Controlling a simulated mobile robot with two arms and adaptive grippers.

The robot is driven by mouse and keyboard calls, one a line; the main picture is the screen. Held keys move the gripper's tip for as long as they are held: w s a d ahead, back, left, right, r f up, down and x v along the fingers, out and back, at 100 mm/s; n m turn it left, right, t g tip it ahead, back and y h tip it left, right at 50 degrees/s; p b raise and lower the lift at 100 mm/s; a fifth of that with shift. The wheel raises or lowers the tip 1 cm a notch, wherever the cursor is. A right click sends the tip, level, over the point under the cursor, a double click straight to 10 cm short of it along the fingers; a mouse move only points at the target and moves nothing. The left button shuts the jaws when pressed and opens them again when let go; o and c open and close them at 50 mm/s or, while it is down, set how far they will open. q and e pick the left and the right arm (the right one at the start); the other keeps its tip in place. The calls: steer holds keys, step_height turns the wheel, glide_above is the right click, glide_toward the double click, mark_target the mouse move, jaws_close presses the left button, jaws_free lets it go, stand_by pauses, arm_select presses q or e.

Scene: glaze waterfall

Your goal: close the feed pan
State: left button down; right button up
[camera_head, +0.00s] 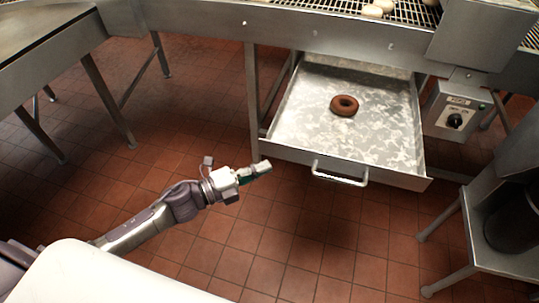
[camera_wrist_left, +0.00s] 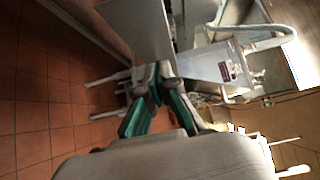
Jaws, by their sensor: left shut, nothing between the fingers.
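The feed pan (camera_head: 385,149) is a shallow metal drawer, pulled well out from under the conveyor frame in the head view. Its handle (camera_head: 340,175) is a bar on the front wall. A brown doughnut (camera_head: 344,105) lies on the pan's floor, which has whitish patches. My left gripper (camera_head: 266,166) is to the left of the handle, near the pan's front left corner. A gap seems to part it from the handle. In the left wrist view its green fingers (camera_wrist_left: 159,72) come together at the tips with nothing between them. My right gripper does not show.
The conveyor (camera_head: 330,32) with pale dough pieces (camera_head: 373,11) runs above the pan. A control box (camera_head: 456,111) with a black knob is right of the pan. A metal stand (camera_head: 485,225) is at lower right, a steel table (camera_head: 45,40) at left. Tiled floor before the pan is clear.

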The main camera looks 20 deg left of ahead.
mark_target(283, 150)
arm_select(q)
steer(key=w, duration=0.2)
steer(key=w+d, duration=0.1)
steer(key=w, duration=0.1)
steer(key=shift+w, duration=0.45)
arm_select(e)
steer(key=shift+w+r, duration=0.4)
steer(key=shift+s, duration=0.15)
